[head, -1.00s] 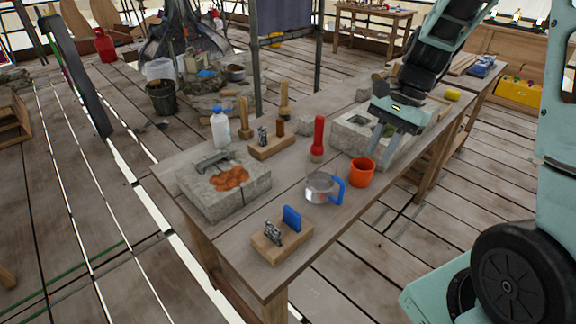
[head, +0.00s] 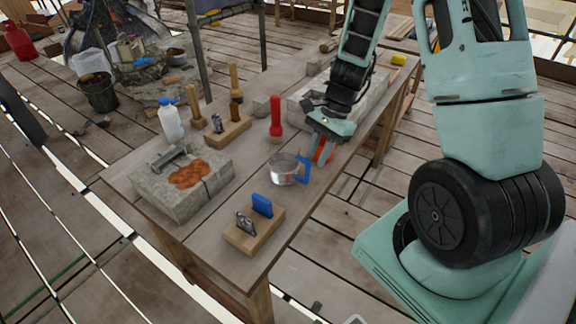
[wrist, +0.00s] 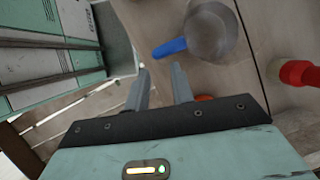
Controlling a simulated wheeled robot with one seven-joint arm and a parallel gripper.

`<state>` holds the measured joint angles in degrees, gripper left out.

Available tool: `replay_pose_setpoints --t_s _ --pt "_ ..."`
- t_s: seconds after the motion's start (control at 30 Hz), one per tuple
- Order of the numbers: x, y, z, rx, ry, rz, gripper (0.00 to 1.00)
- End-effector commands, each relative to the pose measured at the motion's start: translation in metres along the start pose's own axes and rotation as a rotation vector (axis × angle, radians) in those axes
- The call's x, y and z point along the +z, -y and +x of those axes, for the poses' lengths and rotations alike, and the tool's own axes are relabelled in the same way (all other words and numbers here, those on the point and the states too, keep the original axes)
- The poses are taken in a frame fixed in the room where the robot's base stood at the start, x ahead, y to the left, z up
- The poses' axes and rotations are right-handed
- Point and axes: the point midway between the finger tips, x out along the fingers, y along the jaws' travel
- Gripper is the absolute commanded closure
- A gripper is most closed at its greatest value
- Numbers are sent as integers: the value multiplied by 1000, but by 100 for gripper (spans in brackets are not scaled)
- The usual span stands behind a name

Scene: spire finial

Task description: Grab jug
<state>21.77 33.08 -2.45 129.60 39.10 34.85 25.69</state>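The jug (head: 282,170) is a clear, rounded vessel with a blue handle on its right side. It stands upright on the wooden table near the front edge. In the wrist view the jug (wrist: 211,32) is at the upper middle, with its blue handle pointing toward my fingertips. My gripper (head: 318,158) is just right of the handle in the head view. In the wrist view my gripper (wrist: 161,70) has its two fingers apart with nothing between them, a little short of the handle and not visibly touching it.
An orange cup (head: 327,150) is mostly hidden behind my gripper. A red-handled tool (head: 276,118) stands behind the jug. A wooden block (head: 248,238) with a blue piece is in front. A stone block (head: 170,200) is at left. Bare table (head: 225,205) lies between them.

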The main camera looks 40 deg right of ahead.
Motion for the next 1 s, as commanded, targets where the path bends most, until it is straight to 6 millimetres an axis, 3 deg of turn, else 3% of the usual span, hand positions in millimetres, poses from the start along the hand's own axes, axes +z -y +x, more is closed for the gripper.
replay_pose_setpoints --t_s 0.17,0.5,0.77,0.87,1.0 --pt "1 0 11 2 1 0 76" --pt "6 3 54 2 1 0 76" --pt "6 3 57 0 -1 -2 76" --pt "6 3 57 0 -1 -1 100" --pt "6 3 57 0 -1 -2 100"
